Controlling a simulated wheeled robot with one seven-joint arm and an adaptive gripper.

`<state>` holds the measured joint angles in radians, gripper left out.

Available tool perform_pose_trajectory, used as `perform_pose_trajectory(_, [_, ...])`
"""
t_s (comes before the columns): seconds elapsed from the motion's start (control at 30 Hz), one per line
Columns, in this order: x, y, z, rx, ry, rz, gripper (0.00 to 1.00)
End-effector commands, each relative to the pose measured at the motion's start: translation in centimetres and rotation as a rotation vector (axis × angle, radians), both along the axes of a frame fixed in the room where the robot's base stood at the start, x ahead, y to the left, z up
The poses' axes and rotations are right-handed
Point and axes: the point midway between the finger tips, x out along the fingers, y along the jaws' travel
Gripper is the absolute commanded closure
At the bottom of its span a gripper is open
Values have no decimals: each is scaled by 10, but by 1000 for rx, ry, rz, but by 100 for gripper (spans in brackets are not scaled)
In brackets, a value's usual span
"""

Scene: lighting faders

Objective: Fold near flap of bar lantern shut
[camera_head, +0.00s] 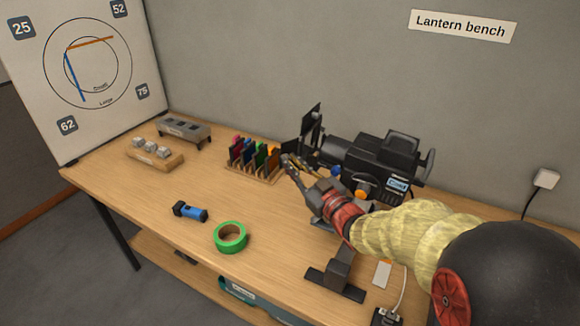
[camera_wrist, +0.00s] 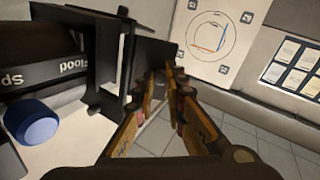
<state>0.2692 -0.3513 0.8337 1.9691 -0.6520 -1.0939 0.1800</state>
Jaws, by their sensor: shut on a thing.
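The bar lantern (camera_head: 365,155) is a black lamp on a stand at the back right of the bench. Its dark upright flap (camera_head: 311,120) stands at its front, on the left. The near flap (camera_wrist: 155,52) is a dark plate projecting from the lantern's front frame in the wrist view. My gripper (camera_head: 289,160) reaches to the lantern's front from the near right. In the wrist view its fingertips (camera_wrist: 165,75) are close together at the near flap's edge, shut on it. The fingers hide part of the contact.
A rack of coloured cards (camera_head: 252,160) stands just left of my gripper. Green tape (camera_head: 230,237) and a blue torch (camera_head: 190,212) lie on the front left of the bench (camera_head: 150,205). The lantern's blue knob (camera_wrist: 32,122) is close on the left in the wrist view.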

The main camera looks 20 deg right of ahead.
Motion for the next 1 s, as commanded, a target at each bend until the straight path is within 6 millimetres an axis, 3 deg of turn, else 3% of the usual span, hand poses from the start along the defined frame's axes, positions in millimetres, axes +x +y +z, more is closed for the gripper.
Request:
perform_pose_trajectory(0.8, [-2, -4, 2, -7, -10, 91, 100])
perform_pose_trajectory(0.83, [-2, -3, 2, -7, -11, 91, 86])
perform_pose_trajectory(1.0, [-2, -4, 1, -7, -10, 91, 76])
